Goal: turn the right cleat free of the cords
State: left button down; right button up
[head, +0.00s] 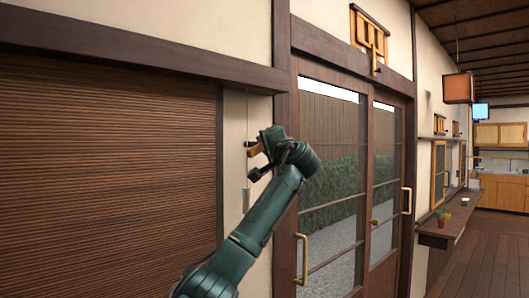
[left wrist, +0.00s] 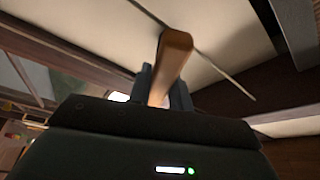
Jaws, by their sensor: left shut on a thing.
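A small brown wooden cleat (head: 254,150) is on the pale wall strip between the slatted blind and the door frame. My left gripper (head: 263,153) is at it, and the left wrist view shows the wooden bar (left wrist: 173,52) between the two dark fingers (left wrist: 163,88). The gripper is shut on it. A thin cord (head: 247,108) hangs down the wall strip from above the cleat. In the left wrist view, thin cords (left wrist: 224,74) run beside the bar; whether they touch it I cannot tell. My right gripper is not in view.
A slatted brown blind (head: 110,170) covers the left wall. A pale, narrow weight (head: 247,200) hangs below the cleat. A glazed sliding door (head: 330,190) with a brass handle (head: 301,258) stands right of my arm. A ledge (head: 446,224) with small pots lies farther right.

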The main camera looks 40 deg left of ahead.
pick_arm(q)
jog(key=shift+f+n+y+b, duration=0.25)
jog(key=shift+n+y+b, duration=0.15)
jog(key=shift+n, duration=0.7)
jog(key=n+g+y, duration=0.1)
jog(key=n, duration=0.2)
jog(key=n+g+y, duration=0.1)
jog(key=n, duration=0.1)
jog(key=shift+w+r+n, duration=0.1)
jog(key=shift+r+n, duration=0.05)
jog(key=shift+n, duration=0.25)
jog(key=n+g+y, duration=0.1)
jog(key=n, duration=0.2)
jog(key=shift+r+n+g, duration=0.1)
jog(key=shift+n+g, duration=0.2)
jog(key=shift+n+g+p, duration=0.55)
jog(key=shift+n+g, duration=0.05)
jog(key=shift+n, duration=0.6)
jog(key=shift+n+g+y+p, duration=0.3)
jog(key=shift+n+p, duration=0.05)
jog(key=shift+n, duration=0.45)
jog(key=shift+n+g+p, duration=0.3)
jog(key=shift+n+g, duration=0.3)
jog(key=shift+n, duration=0.3)
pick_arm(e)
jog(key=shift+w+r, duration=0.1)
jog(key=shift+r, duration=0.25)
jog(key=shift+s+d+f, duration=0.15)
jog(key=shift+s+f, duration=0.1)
